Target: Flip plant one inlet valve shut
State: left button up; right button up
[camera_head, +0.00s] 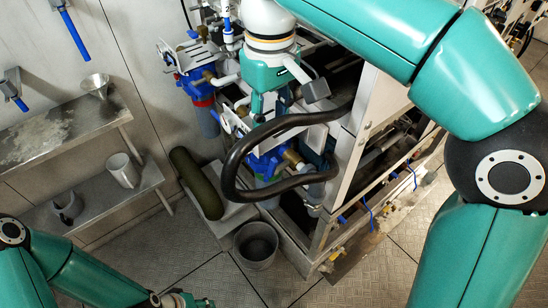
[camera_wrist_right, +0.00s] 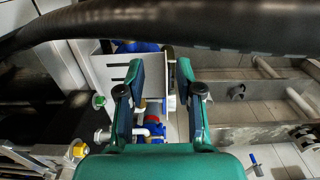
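My right gripper (camera_head: 268,104) points down over the watermaker frame, beside a thick black hose. In the right wrist view its two fingers (camera_wrist_right: 160,68) are apart, with nothing gripped between them. Beyond them, lower down, are a blue filter housing (camera_wrist_right: 154,126) with a red ring and white pipe fittings (camera_wrist_right: 104,135). In the head view one blue filter head (camera_head: 197,77) has a red ring and another (camera_head: 264,165) has a green ring. Small blue handles sit near both; I cannot tell which is the plant one inlet valve. My left gripper (camera_head: 188,300) is at the bottom edge, mostly cut off.
The black hose (camera_head: 232,165) loops in front of the filters and crosses the top of the wrist view. Metal shelves (camera_head: 60,130) line the left wall. The floor in front is clear.

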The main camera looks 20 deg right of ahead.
aim_at(276, 166)
notch_tip(276, 166, down, 10)
jog(key=shift+s+b, duration=0.15)
jog(key=shift+b, duration=0.55)
grip_shut()
